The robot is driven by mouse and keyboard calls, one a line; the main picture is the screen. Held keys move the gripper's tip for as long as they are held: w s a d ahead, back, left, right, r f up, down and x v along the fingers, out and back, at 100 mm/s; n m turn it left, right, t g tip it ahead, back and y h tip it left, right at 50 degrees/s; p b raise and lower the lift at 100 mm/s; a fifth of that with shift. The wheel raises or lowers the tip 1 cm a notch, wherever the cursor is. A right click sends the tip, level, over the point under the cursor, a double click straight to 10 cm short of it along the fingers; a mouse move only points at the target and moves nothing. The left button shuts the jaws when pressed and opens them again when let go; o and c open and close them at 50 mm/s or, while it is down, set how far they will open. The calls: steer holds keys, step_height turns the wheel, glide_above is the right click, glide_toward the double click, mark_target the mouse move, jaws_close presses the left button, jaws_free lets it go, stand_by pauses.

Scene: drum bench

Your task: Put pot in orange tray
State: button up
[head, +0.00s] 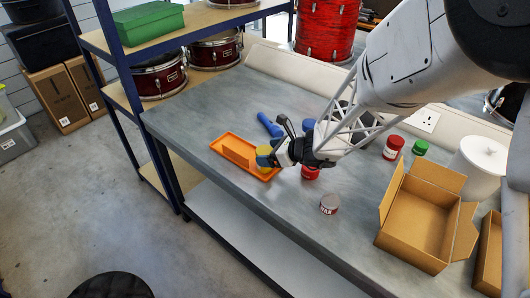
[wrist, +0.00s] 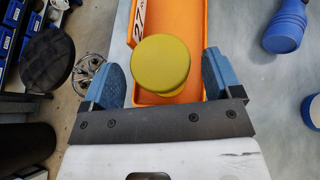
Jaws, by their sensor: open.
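The orange tray (head: 219,143) lies near the bench's left front edge; part of it also shows in the wrist view (wrist: 192,22). A yellow pot (head: 264,152) is at the tray's right end in the head view. In the wrist view the round yellow pot (wrist: 160,62) overlaps the tray, with an orange part showing around it. My gripper (wrist: 165,78) is open, one finger on each side of the pot, with gaps visible. In the head view my gripper (head: 272,155) is at the pot's right side. Whether the pot touches the tray floor cannot be told.
An open cardboard box (head: 420,220) stands at right.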

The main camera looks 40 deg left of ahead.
steer(key=v, duration=0.9)
steer(key=shift+d, duration=0.2)
steer(key=shift+r, duration=0.15)
stand_by(0.5)
steer(key=s+d+r+n+h, duration=0.1)
steer(key=d+r+n, duration=0.25)
steer(key=d, duration=0.45)
steer(key=s+d+r+n+t+h, duration=0.15)
steer(key=d+r, duration=0.25)
steer(key=d, duration=0.5)
steer(key=s+d+r+n+h, duration=0.15)
steer(key=d+r+n, duration=0.25)
steer(key=d, duration=0.4)
steer(key=s+d+r+n+t+h, duration=0.1)
steer(key=s+d, duration=0.3)
steer(key=d, duration=0.5)
steer(key=s+d+r+n+t+h, duration=0.1)
steer(key=s+d+r+n+h, duration=0.1)
steer(key=d, duration=0.7)
steer(key=s+d+r+n+t+h, duration=0.1)
steer(key=s+d+h, duration=0.4)
steer(key=d, duration=0.5)
steer(key=s+r+n, duration=0.1)
steer(key=n, duration=0.1)
steer(key=shift+s+n, duration=0.3)
steer(key=shift+s, duration=0.1)
